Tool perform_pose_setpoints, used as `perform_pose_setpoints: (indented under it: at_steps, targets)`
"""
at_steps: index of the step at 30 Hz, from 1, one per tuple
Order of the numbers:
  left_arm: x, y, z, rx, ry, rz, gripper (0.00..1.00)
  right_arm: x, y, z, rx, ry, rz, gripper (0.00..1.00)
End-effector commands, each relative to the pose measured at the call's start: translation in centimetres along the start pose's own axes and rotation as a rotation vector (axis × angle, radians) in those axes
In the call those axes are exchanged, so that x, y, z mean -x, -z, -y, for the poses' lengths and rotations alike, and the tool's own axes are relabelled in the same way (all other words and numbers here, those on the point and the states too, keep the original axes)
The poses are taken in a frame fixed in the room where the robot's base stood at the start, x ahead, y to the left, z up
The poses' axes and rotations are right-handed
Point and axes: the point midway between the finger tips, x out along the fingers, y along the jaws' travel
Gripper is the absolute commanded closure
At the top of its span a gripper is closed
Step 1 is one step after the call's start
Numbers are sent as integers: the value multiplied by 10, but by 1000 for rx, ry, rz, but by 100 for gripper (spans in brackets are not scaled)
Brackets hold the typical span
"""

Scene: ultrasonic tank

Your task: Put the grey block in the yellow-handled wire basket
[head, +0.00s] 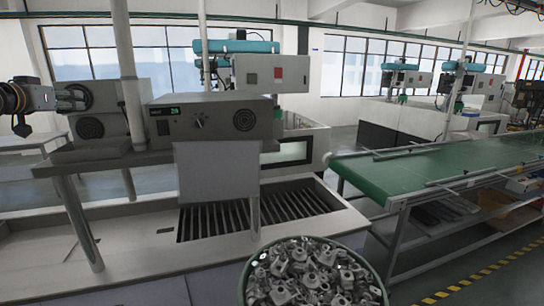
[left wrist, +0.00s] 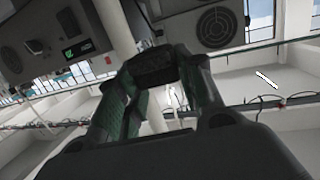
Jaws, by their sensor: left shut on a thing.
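My left gripper (head: 73,98) is at the far left of the head view, raised in front of the grey boxes. In the left wrist view its two fingers (left wrist: 155,85) close on a dark, block-shaped thing, which I take as the grey block (left wrist: 155,65); it looks dark there and is held up in the air. The block cannot be made out clearly in the head view. I do not see the yellow-handled wire basket in either view. My right gripper is not in view.
A grey control box (head: 212,120) with a green display stands on a raised shelf. Below it is a dark slatted opening (head: 260,215) in the pale bench. A round green-rimmed bin (head: 246,285) of metal parts is at front. A green conveyor (head: 430,170) runs at right.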

Motion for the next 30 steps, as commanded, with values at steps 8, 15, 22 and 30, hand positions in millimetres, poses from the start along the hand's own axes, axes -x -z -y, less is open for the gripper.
perform_pose_setpoints:
  at_steps: [8,15,22,30]
  targets:
    - [12,22,-14,1,1,-3,91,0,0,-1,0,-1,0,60]
    - [17,27,-24,-1,-3,-2,91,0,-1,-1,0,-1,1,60]
    - [22,34,-40,-3,-13,-3,91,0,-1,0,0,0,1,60]
    - [26,32,-59,-7,-29,-2,91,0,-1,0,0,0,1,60]
